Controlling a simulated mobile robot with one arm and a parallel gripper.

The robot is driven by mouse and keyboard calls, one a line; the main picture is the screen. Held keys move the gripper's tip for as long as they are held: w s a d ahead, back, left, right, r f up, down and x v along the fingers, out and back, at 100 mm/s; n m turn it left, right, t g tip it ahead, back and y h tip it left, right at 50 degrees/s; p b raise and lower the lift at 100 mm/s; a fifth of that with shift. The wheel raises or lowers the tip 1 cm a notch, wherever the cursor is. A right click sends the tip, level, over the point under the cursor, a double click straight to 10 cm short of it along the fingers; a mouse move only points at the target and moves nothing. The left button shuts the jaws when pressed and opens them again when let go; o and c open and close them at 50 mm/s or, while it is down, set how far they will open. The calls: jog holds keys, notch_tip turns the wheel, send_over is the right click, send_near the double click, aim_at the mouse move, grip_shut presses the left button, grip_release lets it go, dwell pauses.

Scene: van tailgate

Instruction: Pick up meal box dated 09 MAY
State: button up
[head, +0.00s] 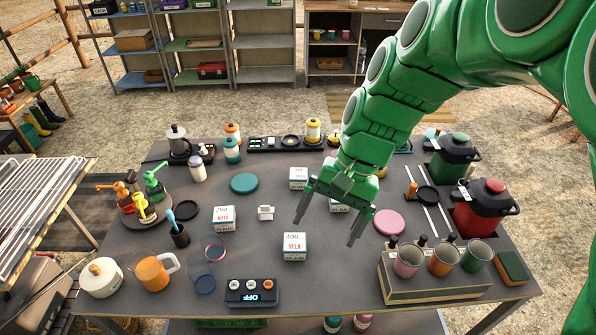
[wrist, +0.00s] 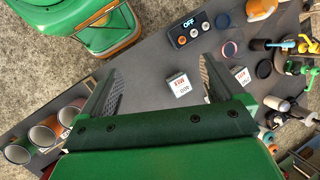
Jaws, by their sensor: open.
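Several small white boxes with printed labels stand on the dark table. The box nearest the front (head: 294,246) reads 400 MILK; a box to its left (head: 224,217) reads 250 NUTS. A third box (head: 299,177) stands farther back, its print too small to read. A fourth box (head: 340,206) is partly hidden behind my gripper. I cannot read a 09 MAY date on any box. My gripper (head: 325,231) is open and empty above the table, right of the milk box. In the wrist view, a box (wrist: 181,86) shows between the open fingers (wrist: 156,72), apart from them.
A black device showing OFF (head: 251,292) lies at the front edge. A rack with several cups (head: 434,288) and a red jug (head: 484,208) stand at the right. A pink disc (head: 389,222) and a teal disc (head: 244,183) lie flat. An orange mug (head: 154,272) stands front left.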

jog(key=w+a+f+m+y, duration=0.2)
jog(key=w+m+y, duration=0.15)
jog(key=w, duration=0.65)
jog(key=w+a+f+m+y, duration=0.2)
jog(key=w+m+y, duration=0.15)
jog(key=w, duration=0.75)
jog(key=w+d+f+m+t+y, duration=0.1)
jog(key=w+d+f+m+t, duration=0.1)
jog(key=w+d+f+m, duration=0.35)
jog(key=w+d+f+m+t+y, duration=0.1)
jog(key=w+d+f+m+t, duration=0.15)
jog(key=w+f, duration=0.6)
send_near(300, 178)
jog(key=shift+g, duration=0.35)
jog(key=w+a+f, duration=0.2)
jog(key=f, duration=0.1)
jog(key=shift+w+f, duration=0.1)
jog(key=shift+w, duration=0.3)
jog(key=shift+x, duration=3.9)
jog(key=c, duration=1.1)
